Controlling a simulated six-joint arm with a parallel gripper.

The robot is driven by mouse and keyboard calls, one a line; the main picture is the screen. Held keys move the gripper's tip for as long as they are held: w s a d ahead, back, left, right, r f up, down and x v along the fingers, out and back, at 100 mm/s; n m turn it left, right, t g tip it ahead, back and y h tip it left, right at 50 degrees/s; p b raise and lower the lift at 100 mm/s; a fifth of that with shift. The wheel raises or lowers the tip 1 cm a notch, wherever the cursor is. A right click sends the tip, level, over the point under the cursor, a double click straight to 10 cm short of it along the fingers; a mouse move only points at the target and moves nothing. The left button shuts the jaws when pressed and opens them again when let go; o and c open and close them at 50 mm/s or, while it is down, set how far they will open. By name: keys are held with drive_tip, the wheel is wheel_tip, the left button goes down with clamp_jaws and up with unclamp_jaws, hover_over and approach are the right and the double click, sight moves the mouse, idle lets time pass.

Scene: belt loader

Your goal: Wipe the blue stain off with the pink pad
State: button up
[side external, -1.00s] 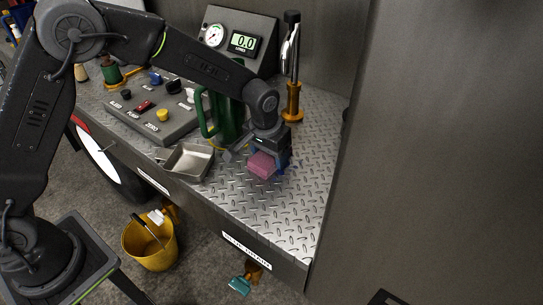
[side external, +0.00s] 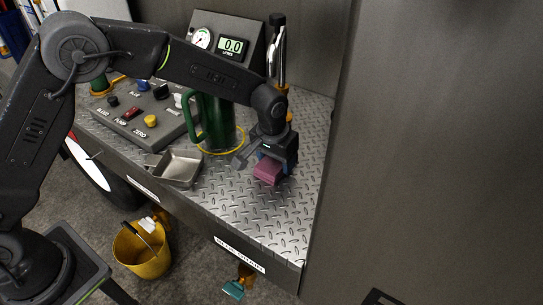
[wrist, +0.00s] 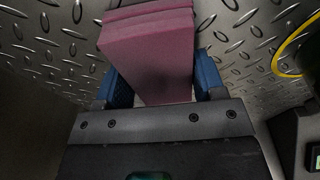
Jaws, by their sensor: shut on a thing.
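The pink pad (side external: 268,172) is held between the blue fingers of my gripper (side external: 270,165), low over the right part of the diamond-plate deck (side external: 285,212). The wrist view also shows the pad (wrist: 150,60) clamped between both fingers of my gripper (wrist: 162,82). I cannot tell for sure whether its underside touches the deck. No blue stain shows on the visible plate in either view. The plate under the pad and behind my gripper is hidden.
A green jug (side external: 217,122) stands within a yellow ring just left of my gripper. A metal tray (side external: 180,168) is further left, and a control box (side external: 140,112) lies behind it. An upright tool (side external: 277,50) stands behind my gripper. The front right deck is clear.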

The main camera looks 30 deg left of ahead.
drive_tip(key=shift+d, duration=1.65)
drive_tip(key=shift+a, duration=3.55)
